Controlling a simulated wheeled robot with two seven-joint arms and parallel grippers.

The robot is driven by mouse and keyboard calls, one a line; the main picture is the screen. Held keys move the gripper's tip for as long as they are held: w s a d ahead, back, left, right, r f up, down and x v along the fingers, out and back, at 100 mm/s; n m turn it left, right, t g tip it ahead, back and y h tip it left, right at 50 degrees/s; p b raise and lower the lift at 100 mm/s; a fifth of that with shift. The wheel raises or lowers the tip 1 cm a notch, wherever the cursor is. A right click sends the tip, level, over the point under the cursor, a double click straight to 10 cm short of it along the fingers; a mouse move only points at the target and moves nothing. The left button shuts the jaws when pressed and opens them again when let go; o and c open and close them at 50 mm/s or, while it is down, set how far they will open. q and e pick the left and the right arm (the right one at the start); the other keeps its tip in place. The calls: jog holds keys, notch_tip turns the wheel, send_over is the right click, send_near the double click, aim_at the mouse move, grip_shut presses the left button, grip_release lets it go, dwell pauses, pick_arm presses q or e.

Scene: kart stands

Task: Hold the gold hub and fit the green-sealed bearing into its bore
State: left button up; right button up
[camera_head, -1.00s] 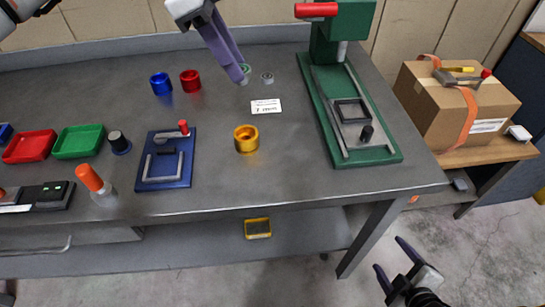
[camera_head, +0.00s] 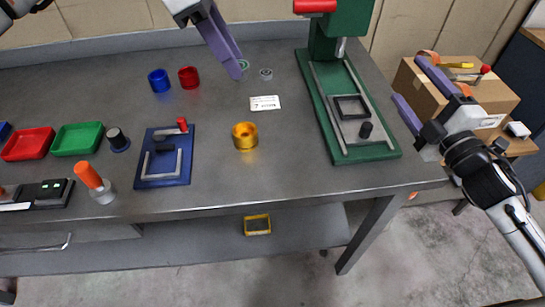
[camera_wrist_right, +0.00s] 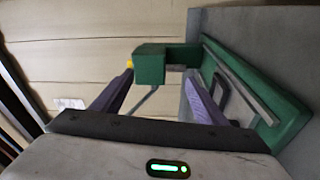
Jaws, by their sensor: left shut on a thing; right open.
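The gold hub (camera_head: 245,138) stands upright on the grey bench with its bore facing up, in the middle of the head view. The green-sealed bearing (camera_head: 243,64) shows as a small green ring at the fingertips of my left gripper (camera_head: 239,72), towards the back of the bench. My left gripper is shut on it, and the fingers hide part of it. I cannot tell whether it is clear of the bench. My right gripper (camera_head: 407,79) is open and empty right of the green press, far from the hub. Its spread fingers show in the right wrist view (camera_wrist_right: 155,90).
The green press (camera_head: 390,151) stands right of the hub. A grey ring (camera_head: 266,74), a white label (camera_head: 265,103), and blue (camera_head: 159,81) and red (camera_head: 189,77) cups lie around. A blue fixture (camera_head: 163,178) is left of the hub. A cardboard box (camera_head: 500,95) is far right.

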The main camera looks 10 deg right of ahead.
jog(key=a+m, duration=0.1)
jog(key=a, duration=0.2)
jog(key=a+m+y, duration=0.1)
jog(key=a+m, duration=0.1)
jog(key=a, duration=0.1)
jog(key=shift+a+r, duration=0.2)
jog(key=s+a+f+m+g+y, duration=0.15)
jog(key=a+f+m, duration=0.3)
jog(key=a, duration=0.45)
jog(key=m+g, duration=0.5)
jog(key=m, duration=0.1)
send_near(250, 141)
jog(key=shift+s+d+n+t+y, duration=0.25)
jog(key=shift+s+d, duration=0.05)
jog(key=shift+d, duration=0.1)
jog(key=shift+w+a, duration=0.15)
jog(key=x, duration=1.1)
jog(key=shift+w+a+f, duration=0.1)
jog(key=shift+f, duration=0.1)
jog(key=c, duration=1.4)
pick_arm(q)
jog(key=shift+f, duration=0.1)
